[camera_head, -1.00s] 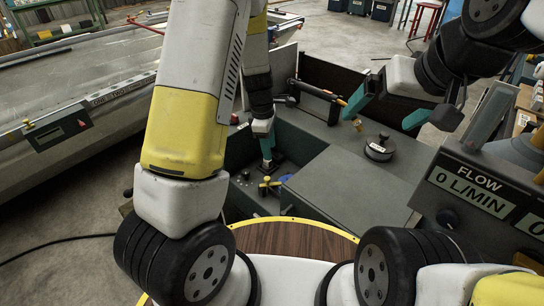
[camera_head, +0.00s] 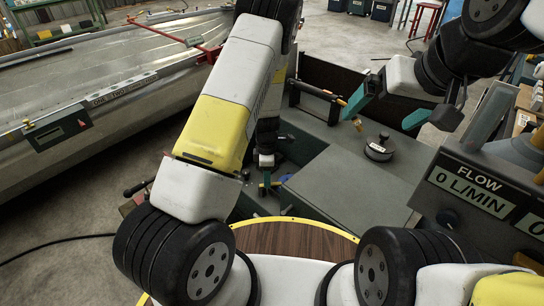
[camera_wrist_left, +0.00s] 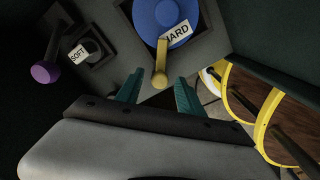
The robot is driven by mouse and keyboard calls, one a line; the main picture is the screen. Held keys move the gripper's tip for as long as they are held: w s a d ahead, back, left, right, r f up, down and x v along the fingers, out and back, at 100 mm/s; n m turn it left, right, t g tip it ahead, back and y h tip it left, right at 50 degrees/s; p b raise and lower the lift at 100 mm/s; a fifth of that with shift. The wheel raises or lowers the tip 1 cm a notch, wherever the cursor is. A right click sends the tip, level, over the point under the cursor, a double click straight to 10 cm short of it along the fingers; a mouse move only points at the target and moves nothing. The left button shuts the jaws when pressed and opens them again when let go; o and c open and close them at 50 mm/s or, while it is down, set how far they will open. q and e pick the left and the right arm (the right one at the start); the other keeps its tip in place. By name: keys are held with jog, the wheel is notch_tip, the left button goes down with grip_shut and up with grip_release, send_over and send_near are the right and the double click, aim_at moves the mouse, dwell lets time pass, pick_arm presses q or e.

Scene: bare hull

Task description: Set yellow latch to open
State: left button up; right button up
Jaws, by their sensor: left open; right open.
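In the left wrist view the yellow latch (camera_wrist_left: 161,60) is a short bar with a rounded end, lying over a blue disc (camera_wrist_left: 158,12). A white label on the disc reads "ARD", its first letter partly hidden. My left gripper (camera_wrist_left: 158,79) is open, with one teal finger on each side of the latch's rounded end; I cannot tell whether either touches. In the head view my left gripper (camera_head: 267,177) is low in the hull recess, mostly hidden by its own arm. My right gripper (camera_head: 386,110) is open and empty above the hull's far right.
A purple-ended lever (camera_wrist_left: 46,72) with a "SOFT" label is left of the disc. A round black-knobbed weight (camera_head: 379,149) sits on the grey hull top (camera_head: 340,185). A flow meter box (camera_head: 470,190) stands right. Yellow-edged wooden round (camera_head: 290,240) lies in front.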

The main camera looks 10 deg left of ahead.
pick_arm(q)
grip_shut()
dwell(1.4)
